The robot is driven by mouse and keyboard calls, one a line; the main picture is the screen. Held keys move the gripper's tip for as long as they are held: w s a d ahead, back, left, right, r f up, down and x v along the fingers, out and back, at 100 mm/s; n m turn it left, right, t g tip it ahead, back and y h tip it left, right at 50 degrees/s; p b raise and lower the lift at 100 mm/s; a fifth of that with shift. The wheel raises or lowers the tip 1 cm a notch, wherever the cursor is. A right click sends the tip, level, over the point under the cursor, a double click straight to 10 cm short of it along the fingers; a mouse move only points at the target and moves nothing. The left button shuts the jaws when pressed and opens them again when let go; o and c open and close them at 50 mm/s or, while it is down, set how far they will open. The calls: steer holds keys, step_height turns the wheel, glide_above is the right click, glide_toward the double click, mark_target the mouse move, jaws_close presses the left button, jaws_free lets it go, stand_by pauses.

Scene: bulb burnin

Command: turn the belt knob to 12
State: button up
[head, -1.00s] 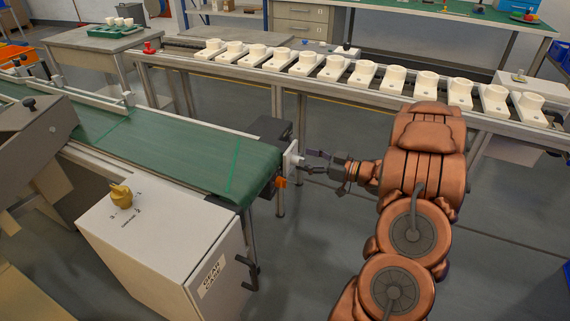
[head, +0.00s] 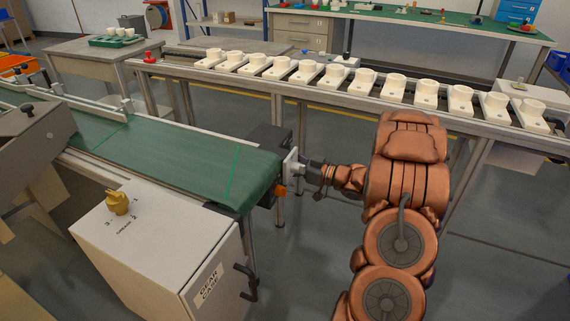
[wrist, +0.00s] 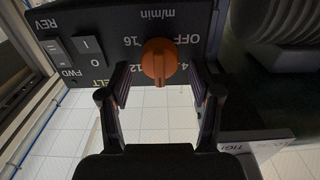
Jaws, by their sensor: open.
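The orange belt knob (wrist: 158,60) sits on a dark control panel (wrist: 75,25) marked OFF, 16, 12, 4 and m/min in the wrist view. I cannot tell which mark the knob points at. My gripper (wrist: 158,85) is open, with one finger on each side of the knob's lower part in that view. No contact shows. In the head view my gripper (head: 311,178) is at the end of the green belt conveyor (head: 160,150), by the white plate (head: 291,166).
A rocker switch marked I and O (wrist: 89,48) is beside the knob. A grey gear case cabinet (head: 160,250) with a yellow selector knob (head: 117,203) stands in front of the conveyor. A roller line with several white holders (head: 396,84) runs behind.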

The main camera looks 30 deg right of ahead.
steer(key=shift+w+a, duration=0.1)
steer(key=shift+w, duration=0.05)
steer(key=c, duration=1.2)
